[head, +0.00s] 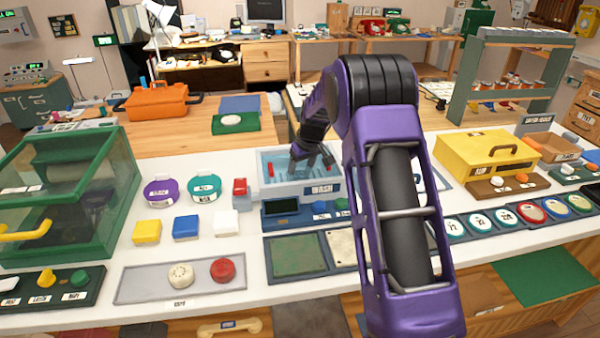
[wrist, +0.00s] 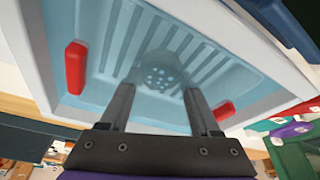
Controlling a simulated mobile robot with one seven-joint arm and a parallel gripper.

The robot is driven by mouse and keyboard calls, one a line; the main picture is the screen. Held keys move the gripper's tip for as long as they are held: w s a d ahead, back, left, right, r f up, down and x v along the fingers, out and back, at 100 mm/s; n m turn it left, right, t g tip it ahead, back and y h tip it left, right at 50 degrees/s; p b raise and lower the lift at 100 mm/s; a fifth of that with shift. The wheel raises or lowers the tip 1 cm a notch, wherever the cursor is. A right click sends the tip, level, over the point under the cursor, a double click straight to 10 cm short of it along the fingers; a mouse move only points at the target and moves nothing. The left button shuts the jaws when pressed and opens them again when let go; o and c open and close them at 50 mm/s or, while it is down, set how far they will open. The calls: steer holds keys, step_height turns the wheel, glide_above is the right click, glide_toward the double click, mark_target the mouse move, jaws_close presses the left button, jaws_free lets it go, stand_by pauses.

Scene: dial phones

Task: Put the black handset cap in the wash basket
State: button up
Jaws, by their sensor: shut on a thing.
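The wash basket (head: 268,188) is a pale tub labelled WASH with a light blue ribbed inside, near the middle of the counter. It fills most of the wrist view (wrist: 245,60). My gripper (head: 314,162) reaches down inside its rim in the head view. In the wrist view my gripper (wrist: 158,95) is shut on a round cap with small holes, the handset cap (wrist: 163,74). The cap looks blurred and blue-grey there, as if seen through water, so its black colour is unclear. In the head view I cannot make out the cap.
Red grips (wrist: 75,67) show on the basket's ends. A green glazed cabinet (head: 75,190) stands far left, a yellow case (head: 485,153) right.

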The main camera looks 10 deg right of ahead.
steer(key=shift+f, duration=0.15)
steer(key=o, duration=1.4)
steer(key=shift+o, duration=0.2)
steer(key=p+v, duration=0.1)
steer(key=v, duration=1.1)
